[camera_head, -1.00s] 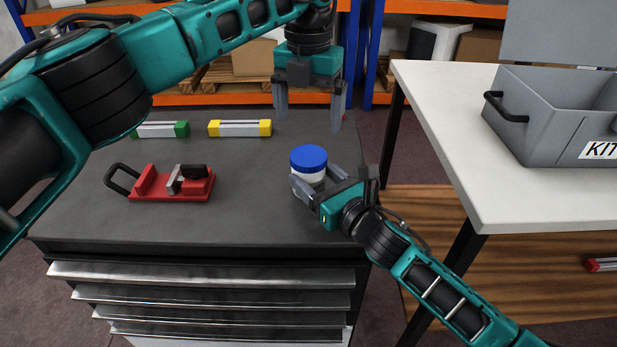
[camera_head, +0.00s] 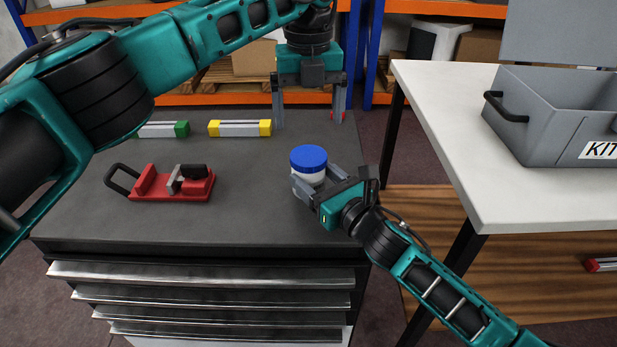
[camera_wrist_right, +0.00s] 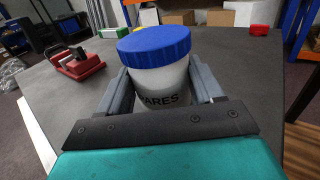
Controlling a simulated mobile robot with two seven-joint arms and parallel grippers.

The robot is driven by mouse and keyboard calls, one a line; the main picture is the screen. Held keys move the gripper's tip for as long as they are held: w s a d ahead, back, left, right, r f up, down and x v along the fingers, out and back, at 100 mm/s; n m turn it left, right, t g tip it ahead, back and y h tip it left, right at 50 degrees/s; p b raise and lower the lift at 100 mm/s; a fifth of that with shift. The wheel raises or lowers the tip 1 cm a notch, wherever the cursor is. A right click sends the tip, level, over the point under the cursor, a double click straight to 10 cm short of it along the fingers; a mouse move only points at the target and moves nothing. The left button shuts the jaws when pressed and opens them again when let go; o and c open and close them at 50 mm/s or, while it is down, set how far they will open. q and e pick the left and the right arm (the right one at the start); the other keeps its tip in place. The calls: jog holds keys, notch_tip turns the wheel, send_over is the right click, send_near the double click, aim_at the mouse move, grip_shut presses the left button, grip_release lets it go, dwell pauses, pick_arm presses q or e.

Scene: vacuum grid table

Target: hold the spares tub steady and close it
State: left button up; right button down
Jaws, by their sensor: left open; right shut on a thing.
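The spares tub (camera_head: 311,178) is a white round tub that stands upright on the dark cabinet top. A blue lid (camera_head: 308,158) sits on it. In the right wrist view the tub (camera_wrist_right: 160,88) shows part of a label reading "ARES" under the blue lid (camera_wrist_right: 154,43). My right gripper (camera_head: 310,190) is shut on the tub's body, one finger on each side, coming from the lower right. My left gripper (camera_head: 310,122) is open and empty, pointing down above and behind the tub, clear of the lid. Whether the lid is fully seated cannot be told.
A red clamp fixture (camera_head: 160,184) with a black handle lies left on the cabinet top (camera_head: 245,210). Green-ended (camera_head: 160,129) and yellow-ended (camera_head: 240,128) blocks lie at the back. A white table (camera_head: 440,120) with a grey kit box (camera_head: 540,125) stands right.

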aim_at(309, 155)
pick_arm(q)
jog(key=n, duration=0.7)
jog(key=shift+f, duration=0.1)
jog(key=shift+f, duration=3.9)
jog(key=shift+c, duration=0.2)
